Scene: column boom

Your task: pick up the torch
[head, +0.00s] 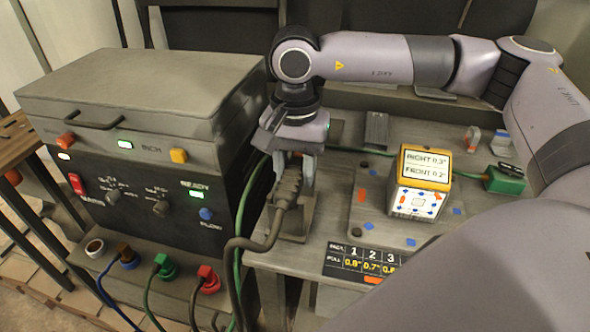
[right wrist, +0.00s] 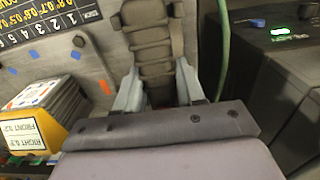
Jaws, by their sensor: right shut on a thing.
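The torch (head: 287,190) has a dark grey-brown ribbed handle, with a thick cable curving down to the left from it. In the head view it is at a grey holder (head: 296,225) on the left part of the bench. My right gripper (head: 295,172) comes down over it from above and is shut on it. In the right wrist view the ribbed torch (right wrist: 153,45) runs between the two fingers (right wrist: 158,90). The torch's front end is hidden by the gripper. I cannot tell whether the torch still touches the holder. My left gripper is not in view.
A grey power unit (head: 150,130) with knobs and coloured cable plugs stands to the left. A number chart (head: 362,262) is at the front edge.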

